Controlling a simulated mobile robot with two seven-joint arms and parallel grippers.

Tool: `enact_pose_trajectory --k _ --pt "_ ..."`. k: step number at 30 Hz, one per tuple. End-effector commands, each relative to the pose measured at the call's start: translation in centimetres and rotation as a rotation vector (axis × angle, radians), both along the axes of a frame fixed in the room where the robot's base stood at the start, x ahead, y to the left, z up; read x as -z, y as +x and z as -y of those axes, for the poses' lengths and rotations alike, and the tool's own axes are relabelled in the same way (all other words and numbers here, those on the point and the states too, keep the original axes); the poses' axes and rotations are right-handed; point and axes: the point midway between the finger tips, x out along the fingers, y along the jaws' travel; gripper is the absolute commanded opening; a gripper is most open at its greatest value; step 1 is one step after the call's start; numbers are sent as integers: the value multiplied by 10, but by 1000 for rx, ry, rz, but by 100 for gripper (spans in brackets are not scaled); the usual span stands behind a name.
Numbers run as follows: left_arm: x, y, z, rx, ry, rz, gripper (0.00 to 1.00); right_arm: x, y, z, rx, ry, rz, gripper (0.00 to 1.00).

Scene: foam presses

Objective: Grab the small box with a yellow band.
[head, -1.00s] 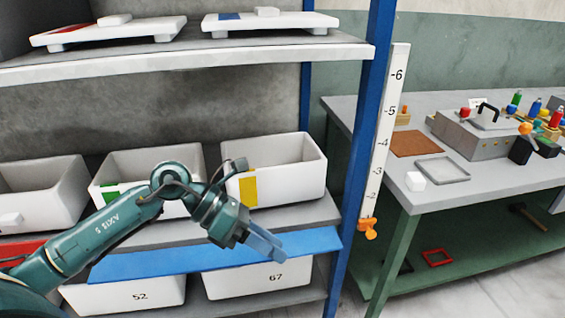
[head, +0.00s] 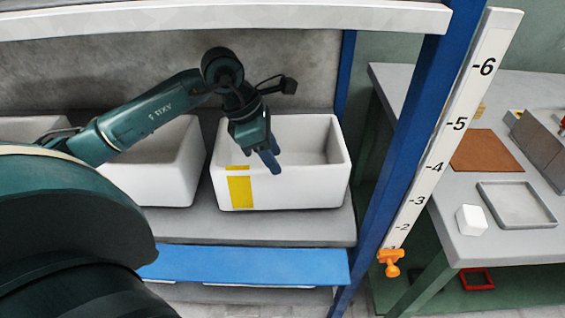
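The box with a yellow band (head: 310,190) is a white, open-topped bin on the middle shelf, right of a second white bin. Its yellow band (head: 240,190) is on the left part of its front. My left gripper (head: 272,163) points down at the box's front rim, right of the band. Its blue fingers overlap the rim in the picture. They look close together, and I cannot tell whether they straddle or touch the wall. The box stands level on the shelf. My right gripper is not in view.
A blue shelf post (head: 405,150) and a numbered white scale (head: 450,130) with an orange clamp (head: 391,262) stand right of the box. A blue strip (head: 250,264) runs below the shelf. A grey bench (head: 490,245) holds a white cube (head: 471,220) and a tray.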

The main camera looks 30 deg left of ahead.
Motion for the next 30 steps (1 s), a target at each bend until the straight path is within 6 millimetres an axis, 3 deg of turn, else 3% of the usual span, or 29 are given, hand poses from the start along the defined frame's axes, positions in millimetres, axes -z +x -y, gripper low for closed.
enact_pose_trajectory --k 10,30 --pt "42 11 13 1 -3 0 40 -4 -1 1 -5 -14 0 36" --pt "48 12 14 0 -2 1 40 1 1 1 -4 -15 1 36"
